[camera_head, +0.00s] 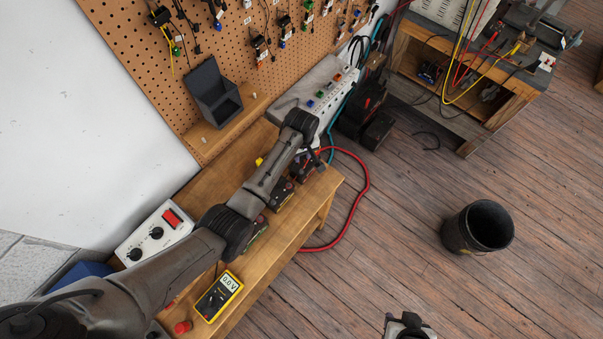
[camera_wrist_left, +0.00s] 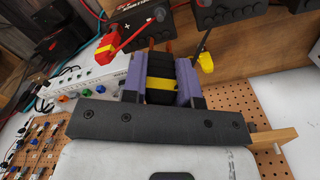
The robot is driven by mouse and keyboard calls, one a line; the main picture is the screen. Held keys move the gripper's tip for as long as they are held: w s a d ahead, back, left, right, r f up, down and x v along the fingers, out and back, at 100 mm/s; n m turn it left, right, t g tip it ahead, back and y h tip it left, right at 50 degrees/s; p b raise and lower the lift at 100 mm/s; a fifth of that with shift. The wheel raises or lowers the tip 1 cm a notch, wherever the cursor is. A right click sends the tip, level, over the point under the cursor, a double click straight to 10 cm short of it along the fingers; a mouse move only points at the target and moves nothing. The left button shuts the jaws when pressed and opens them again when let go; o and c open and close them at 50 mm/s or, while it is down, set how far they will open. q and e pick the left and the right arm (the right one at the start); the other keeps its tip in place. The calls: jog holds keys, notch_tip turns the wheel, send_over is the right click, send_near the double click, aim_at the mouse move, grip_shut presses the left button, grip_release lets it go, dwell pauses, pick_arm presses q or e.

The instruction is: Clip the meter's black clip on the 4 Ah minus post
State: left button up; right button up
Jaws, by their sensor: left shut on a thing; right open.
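My left gripper (camera_wrist_left: 161,70) is shut on a black piece with a yellow band (camera_wrist_left: 161,84), which appears to be the meter's black clip. In the head view that gripper (camera_head: 312,160) is at the far end of the bench, largely hidden by my arm. A dark battery with a plus mark (camera_wrist_left: 130,22) lies just beyond the fingers; another dark battery (camera_wrist_left: 220,10) stands right of it. Contact between clip and post cannot be told. The yellow multimeter (camera_head: 219,296) lies at the bench's near end, display reading about 0.0. My right gripper (camera_head: 408,325) is open and empty over the floor.
A red-yellow clip (camera_wrist_left: 105,52) and a yellow clip (camera_wrist_left: 205,62) are beside the fingers. More batteries (camera_head: 280,195) line the bench under my arm. A white power strip (camera_head: 325,100), a pegboard (camera_head: 140,70) and a red cable (camera_head: 362,185) are nearby. A black bucket (camera_head: 480,227) stands on open floor.

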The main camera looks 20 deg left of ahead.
aim_at(302, 159)
pick_arm(q)
notch_tip(302, 159, down, 4)
jog(key=shift+f+b, duration=0.1)
jog(key=shift+b, duration=0.6)
jog(key=shift+f, duration=0.45)
pick_arm(e)
notch_tip(302, 159, down, 3)
jog(key=shift+a+r, duration=0.1)
pick_arm(q)
jog(key=shift+f+b, duration=0.25)
jog(key=shift+b, duration=0.15)
jog(key=shift+f+b, duration=0.55)
jog(key=shift+f, duration=0.45)
pick_arm(e)
jog(key=shift+f, duration=0.65)
pick_arm(q)
jog(key=o, duration=0.8)
